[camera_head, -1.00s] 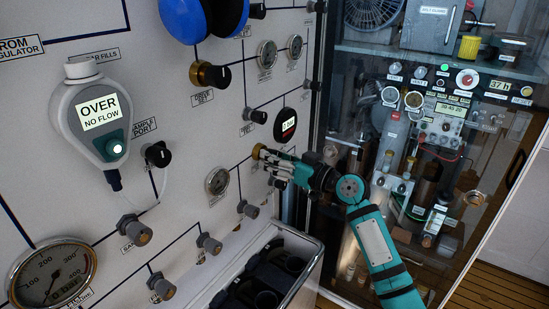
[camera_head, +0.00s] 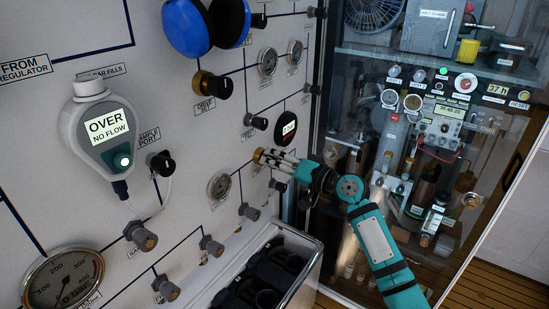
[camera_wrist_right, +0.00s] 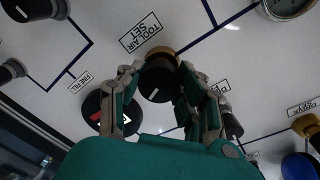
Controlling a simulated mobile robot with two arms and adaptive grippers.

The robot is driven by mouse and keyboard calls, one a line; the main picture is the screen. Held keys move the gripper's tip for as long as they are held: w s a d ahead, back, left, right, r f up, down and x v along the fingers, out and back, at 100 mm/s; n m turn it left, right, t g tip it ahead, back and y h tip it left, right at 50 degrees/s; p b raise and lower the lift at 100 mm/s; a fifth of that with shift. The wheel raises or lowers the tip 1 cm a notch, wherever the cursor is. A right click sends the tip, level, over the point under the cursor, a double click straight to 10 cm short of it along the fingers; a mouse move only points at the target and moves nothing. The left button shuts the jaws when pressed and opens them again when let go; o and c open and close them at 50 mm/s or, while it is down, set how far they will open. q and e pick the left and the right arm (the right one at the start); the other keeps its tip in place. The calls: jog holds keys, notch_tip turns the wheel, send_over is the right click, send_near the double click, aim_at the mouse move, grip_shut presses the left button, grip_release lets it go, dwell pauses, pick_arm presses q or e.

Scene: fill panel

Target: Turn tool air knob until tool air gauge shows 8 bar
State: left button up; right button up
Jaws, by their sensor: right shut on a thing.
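The tool air knob, black with a brass-coloured collar, shows in the right wrist view (camera_wrist_right: 157,82) under a "TOOL AIR SET" label. Its brass part also shows in the head view (camera_head: 258,155). My right gripper (camera_wrist_right: 155,90) is shut on the knob, with a finger on each side; it also shows in the head view (camera_head: 270,158). The tool air gauge (camera_head: 285,127) is a round black digital gauge just above the gripper. Its white display is too small to read surely. In the wrist view the gauge (camera_wrist_right: 98,117) is partly hidden by a finger. My left gripper is not in view.
A grey sensor reading "OVER NO FLOW" (camera_head: 107,127) hangs on the white panel at left. An open bin (camera_head: 300,292) stands below. A glass-fronted cabinet (camera_head: 350,120) is close on the right.

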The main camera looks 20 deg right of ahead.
jog(key=m+p, duration=0.2)
jog(key=m, duration=0.2)
jog(key=shift+d+m, duration=0.1)
jog(key=shift+m, duration=0.3)
jog(key=shift+f+m+p, duration=0.15)
jog(key=shift+m+p, duration=0.5)
jog(key=shift+m, duration=0.25)
jog(key=shift+f, duration=0.1)
jog(key=o, duration=1.2)
jog(key=v, duration=1.2)
jog(key=shift+d+r, duration=0.2)
jog(key=shift+d, duration=0.05)
jog(key=shift+w, duration=0.1)
dwell(0.5)
